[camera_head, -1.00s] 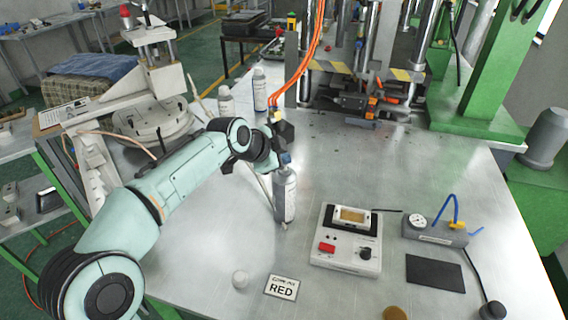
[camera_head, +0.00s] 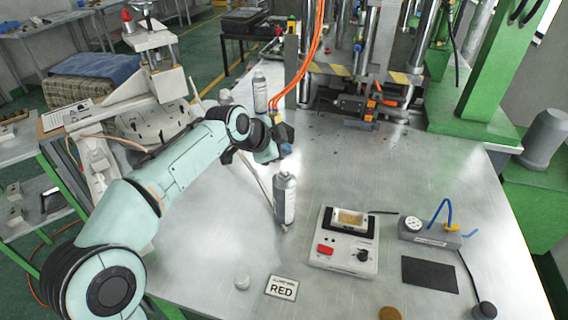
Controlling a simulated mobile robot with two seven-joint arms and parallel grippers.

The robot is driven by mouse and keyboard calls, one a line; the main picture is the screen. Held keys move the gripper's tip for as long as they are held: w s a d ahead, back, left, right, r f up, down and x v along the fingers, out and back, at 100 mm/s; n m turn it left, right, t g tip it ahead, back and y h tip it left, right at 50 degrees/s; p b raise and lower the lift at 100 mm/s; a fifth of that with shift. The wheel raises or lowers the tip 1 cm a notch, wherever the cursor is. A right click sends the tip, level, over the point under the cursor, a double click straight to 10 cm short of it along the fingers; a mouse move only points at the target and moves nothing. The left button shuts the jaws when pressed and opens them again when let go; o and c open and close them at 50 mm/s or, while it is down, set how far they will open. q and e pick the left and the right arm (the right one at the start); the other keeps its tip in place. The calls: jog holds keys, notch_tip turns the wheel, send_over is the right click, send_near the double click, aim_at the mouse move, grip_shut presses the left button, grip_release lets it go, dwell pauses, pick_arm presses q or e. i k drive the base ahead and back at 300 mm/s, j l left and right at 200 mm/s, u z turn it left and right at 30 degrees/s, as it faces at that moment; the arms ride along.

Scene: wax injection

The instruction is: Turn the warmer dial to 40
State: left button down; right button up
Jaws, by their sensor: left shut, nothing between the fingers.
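The warmer (camera_head: 343,238) is a white box on the metal table with a tan block in its top, a red switch (camera_head: 325,250) at front left and a black dial (camera_head: 362,256) at front right. The dial's scale is too small to read. My left gripper (camera_head: 284,152) is at the upper left of the warmer, just above a grey spray bottle (camera_head: 284,198), well apart from the dial. It is shut and empty; I cannot tell whether it touches the bottle. My right gripper is out of view.
A gauge block (camera_head: 430,233) with a blue tube and a dark pad (camera_head: 430,274) lie right of the warmer. More bottles (camera_head: 260,92) stand at the back. The table between bottle and warmer is clear.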

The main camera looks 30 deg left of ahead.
aim_at(362, 256)
jog(key=k+j, duration=0.15)
jog(key=k, duration=0.35)
jog(key=k+j, duration=0.15)
jog(key=k, duration=0.35)
jog(key=k+j, duration=0.1)
jog(key=k, duration=0.4)
